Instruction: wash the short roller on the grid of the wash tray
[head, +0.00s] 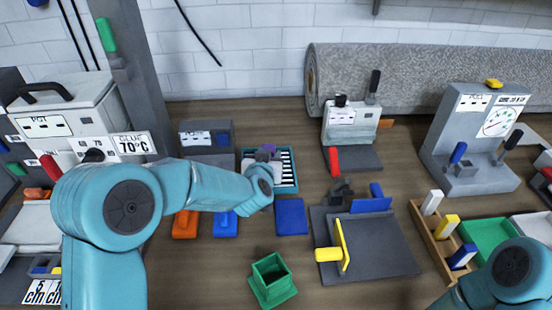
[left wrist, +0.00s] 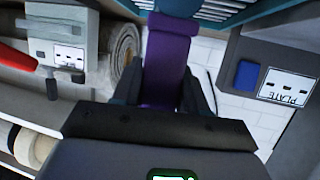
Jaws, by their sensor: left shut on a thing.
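The wash tray (head: 293,183) is teal with a pale barred grid and sits at mid-table in the head view. Its edge and grid also show at the top of the left wrist view (left wrist: 215,10). My left gripper (left wrist: 168,85) is shut on a purple piece (left wrist: 168,45), apparently the short roller's handle. In the head view this purple piece (head: 267,150) is over the grid, partly behind my arm. The roller's working end is hidden, so I cannot tell whether it touches the grid. My right arm enters at bottom right; its gripper is out of view.
A blue pad (head: 291,216) lies just in front of the tray. A green open box (head: 272,280) stands nearer. A grey plate (head: 385,262) with a yellow-handled piece (head: 329,254) is to the right. A grey machine (head: 205,137) stands left of the tray. A rolled rug (head: 430,80) lies behind.

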